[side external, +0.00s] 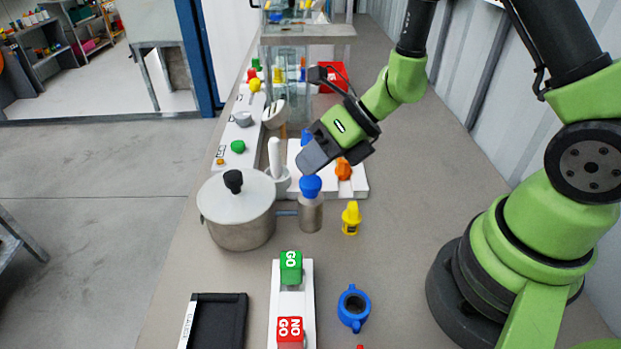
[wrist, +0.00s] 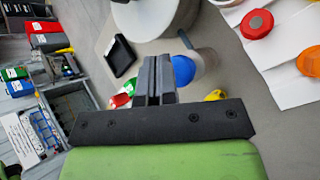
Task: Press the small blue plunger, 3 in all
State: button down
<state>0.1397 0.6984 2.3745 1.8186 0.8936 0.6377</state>
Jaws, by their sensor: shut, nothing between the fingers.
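The small blue plunger (side external: 310,186) is a rounded blue cap on top of a grey metal cylinder (side external: 311,214), standing upright on the bench. In the wrist view the blue cap (wrist: 184,70) shows just beside and partly behind the fingers. My gripper (side external: 305,168) is shut and empty, tilted, with its tips just above the blue cap. I cannot tell whether the tips touch it. In the wrist view my shut fingers (wrist: 154,72) point toward the cylinder, whose body (wrist: 207,62) is partly hidden.
A lidded pot (side external: 238,213) stands close at the left of the cylinder. A yellow bottle (side external: 351,218) is at the right. Green GO (side external: 291,267) and red NO GO (side external: 290,331) blocks, a blue ring (side external: 353,307) and a black tray (side external: 219,325) lie in front.

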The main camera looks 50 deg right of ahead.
aim_at(312, 179)
jog(key=shift+r, duration=0.25)
jog(key=shift+r, duration=0.1)
jog(key=shift+r, duration=2.4)
dwell(0.8)
notch_tip(312, 179, up, 4)
jog(key=shift+f, duration=0.1)
dwell(0.3)
jog(key=shift+f, duration=0.1)
jog(key=shift+f, duration=4.3)
